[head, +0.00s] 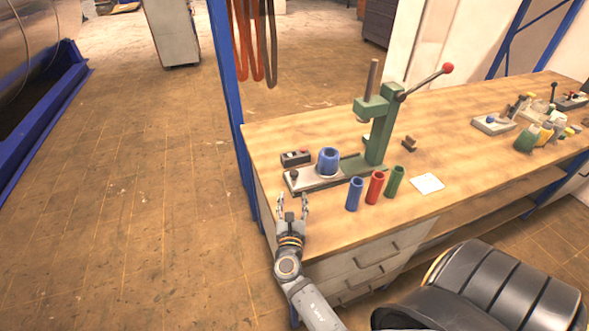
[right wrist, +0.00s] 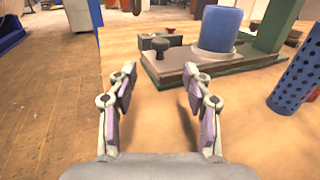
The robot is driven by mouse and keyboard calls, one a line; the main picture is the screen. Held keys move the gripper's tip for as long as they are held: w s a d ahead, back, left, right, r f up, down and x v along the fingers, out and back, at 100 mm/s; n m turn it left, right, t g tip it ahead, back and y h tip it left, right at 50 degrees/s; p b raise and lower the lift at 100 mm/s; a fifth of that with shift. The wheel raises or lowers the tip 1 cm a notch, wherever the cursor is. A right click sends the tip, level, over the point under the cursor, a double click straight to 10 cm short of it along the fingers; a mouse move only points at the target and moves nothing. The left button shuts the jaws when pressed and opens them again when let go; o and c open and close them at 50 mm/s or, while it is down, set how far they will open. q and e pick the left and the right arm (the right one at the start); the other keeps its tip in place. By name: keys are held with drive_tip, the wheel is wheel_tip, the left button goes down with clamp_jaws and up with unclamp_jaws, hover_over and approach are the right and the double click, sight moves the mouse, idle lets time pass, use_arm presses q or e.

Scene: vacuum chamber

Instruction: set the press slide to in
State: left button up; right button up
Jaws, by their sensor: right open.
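The press slide (head: 310,183) is a flat grey plate with a dark knob (head: 293,175) at its left end. It sticks out to the left of the green arbor press (head: 378,130). A blue cylinder (head: 328,162) stands on the slide. My right gripper (head: 293,203) is open and empty at the bench's left edge, in front of the knob end. In the right wrist view, the knob (right wrist: 160,46) and the slide (right wrist: 172,68) lie ahead, beyond the open fingers (right wrist: 162,100). Nothing is between the fingers. My left gripper is not in view.
Blue (head: 354,194), red (head: 375,187) and green (head: 395,182) tubes stand in front of the press. A small dark box (head: 296,158) lies behind the slide. A white card (head: 427,184) lies to the right. A blue post (head: 228,70) rises at the bench's left corner.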

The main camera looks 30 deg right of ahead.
sight(295, 176)
drive_tip(key=shift+w+d+r, duration=0.1)
drive_tip(key=shift+w+r, duration=0.15)
drive_tip(key=shift+r, duration=0.05)
drive_tip(key=shift+p+x, duration=0.55)
drive_tip(key=shift+x, duration=0.35)
drive_tip(key=x, duration=0.4)
drive_tip(key=shift+f+p, duration=0.15)
drive_tip(key=shift+p, duration=0.2)
drive_tip(key=x, duration=0.3)
drive_tip(key=shift+w+d, duration=0.15)
drive_tip(key=shift+w+d+f, duration=0.1)
drive_tip(key=shift+w+d, duration=0.05)
drive_tip(key=c, duration=0.4)
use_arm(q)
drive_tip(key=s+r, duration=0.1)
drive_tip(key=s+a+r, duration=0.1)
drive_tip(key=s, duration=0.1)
use_arm(e)
clamp_jaws()
drive_tip(key=shift+d, duration=0.1)
